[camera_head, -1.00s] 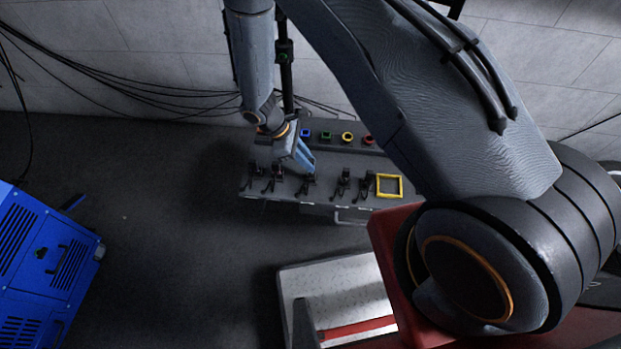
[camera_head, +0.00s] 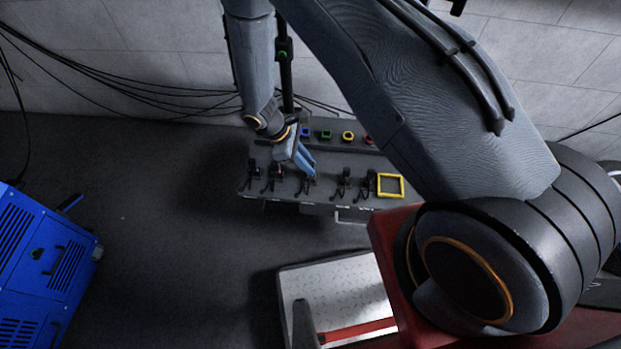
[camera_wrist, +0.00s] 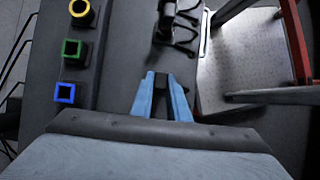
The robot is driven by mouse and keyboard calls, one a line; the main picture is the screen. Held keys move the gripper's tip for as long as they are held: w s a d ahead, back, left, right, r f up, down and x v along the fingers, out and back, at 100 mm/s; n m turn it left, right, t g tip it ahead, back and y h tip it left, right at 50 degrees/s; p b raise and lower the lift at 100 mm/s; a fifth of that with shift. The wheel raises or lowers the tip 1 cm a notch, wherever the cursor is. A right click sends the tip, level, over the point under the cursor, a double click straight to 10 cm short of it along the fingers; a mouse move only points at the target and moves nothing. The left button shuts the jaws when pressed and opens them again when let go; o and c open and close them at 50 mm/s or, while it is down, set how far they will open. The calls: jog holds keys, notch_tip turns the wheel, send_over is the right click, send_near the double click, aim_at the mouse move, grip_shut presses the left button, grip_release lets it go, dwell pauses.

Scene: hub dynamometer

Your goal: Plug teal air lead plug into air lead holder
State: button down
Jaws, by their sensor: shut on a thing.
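My gripper (camera_head: 312,174), with light blue fingers, points down at the middle of the bench's front row. In the wrist view its fingertips (camera_wrist: 163,76) are slightly apart around something dark. What it holds is mostly hidden, and no teal colour shows clearly on it. A small black fitting with a dark lead (camera_head: 307,186) shows just under the fingertips. I cannot tell whether it touches the held piece, or which fitting is the air lead holder.
Blue (camera_head: 305,132), green (camera_head: 326,135), yellow (camera_head: 348,136) and red sockets line the bench's back ledge. More black fittings with leads (camera_head: 343,181) stand in the front row beside a yellow square frame (camera_head: 390,197). A blue cabinet (camera_head: 45,265) stands at left; the floor between is clear.

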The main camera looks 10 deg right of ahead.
jog(key=shift+f+b, duration=0.3)
jog(key=shift+f, duration=0.2)
jog(key=c, duration=1.6)
grip_release()
jog(key=shift+r, duration=0.1)
jog(key=b+v, duration=0.1)
jog(key=v, duration=0.6)
jog(key=shift+a+r, duration=0.1)
jog(key=shift+r, duration=0.25)
